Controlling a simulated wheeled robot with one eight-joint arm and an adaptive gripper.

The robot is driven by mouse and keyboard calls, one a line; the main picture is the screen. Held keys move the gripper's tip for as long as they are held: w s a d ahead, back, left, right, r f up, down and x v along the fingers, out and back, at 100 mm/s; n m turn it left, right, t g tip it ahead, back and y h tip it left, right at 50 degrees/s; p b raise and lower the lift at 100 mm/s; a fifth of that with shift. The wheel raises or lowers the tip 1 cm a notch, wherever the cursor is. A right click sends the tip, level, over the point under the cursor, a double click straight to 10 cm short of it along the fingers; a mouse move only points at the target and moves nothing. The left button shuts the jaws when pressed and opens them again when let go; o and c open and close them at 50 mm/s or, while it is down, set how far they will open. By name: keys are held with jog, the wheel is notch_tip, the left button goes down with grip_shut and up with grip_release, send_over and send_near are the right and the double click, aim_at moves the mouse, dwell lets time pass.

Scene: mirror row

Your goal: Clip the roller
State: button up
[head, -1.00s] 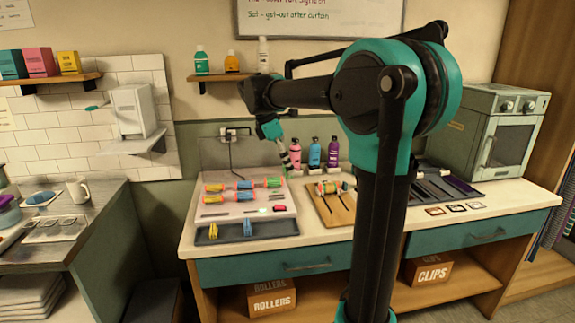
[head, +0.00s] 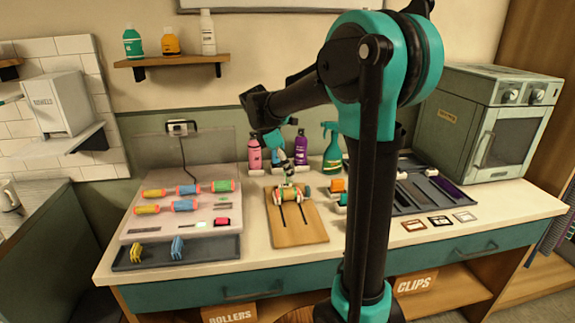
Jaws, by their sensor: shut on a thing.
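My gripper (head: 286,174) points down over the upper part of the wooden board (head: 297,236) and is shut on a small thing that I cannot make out. A yellow clip (head: 138,252) and a blue clip (head: 177,248) stand in the dark tray (head: 208,252).
Bottles stand behind the board, including a pink one (head: 254,152) and a green spray bottle (head: 332,150). My arm hides part of the right bench, where a dark tray (head: 412,190) lies. A grey cabinet (head: 459,120) stands at right. The bench front is clear.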

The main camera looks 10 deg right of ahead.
aim_at(291, 189)
jog(key=shift+f, duration=2.9)
jog(key=shift+f, duration=0.15)
jog(key=o, duration=1)
jog(key=o, duration=0.3)
jog(key=shift+r, duration=3.5)
